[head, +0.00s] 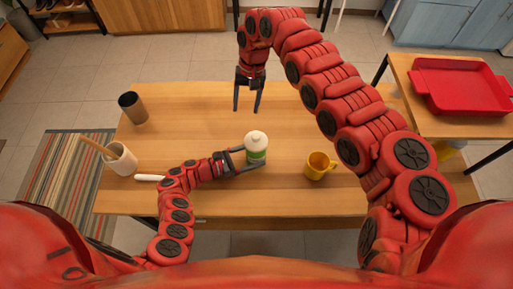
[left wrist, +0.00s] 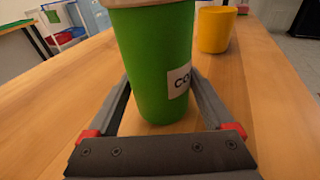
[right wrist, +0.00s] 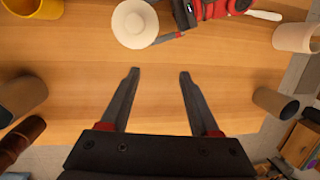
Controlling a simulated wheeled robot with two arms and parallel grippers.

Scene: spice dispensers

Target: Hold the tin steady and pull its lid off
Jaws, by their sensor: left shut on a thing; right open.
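The green tin (head: 257,157) with its white lid (head: 256,138) stands upright on the table. In the left wrist view the tin (left wrist: 162,65) has a white label, partly hidden, and sits between the fingers. The lid (right wrist: 134,23) shows from above in the right wrist view, seated on the tin. My left gripper (head: 240,160) is shut on the tin from the left, low on its body. My right gripper (head: 247,108) is open and empty, pointing down above the table, behind the tin and apart from it. Its fingers (right wrist: 158,72) show spread in the right wrist view.
A yellow mug (head: 320,166) stands right of the tin. A dark cup (head: 133,107) and a white crock (head: 120,159) with a wooden utensil stand at the left, near a white-handled item (head: 150,178). A red tray (head: 459,87) lies on the side table.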

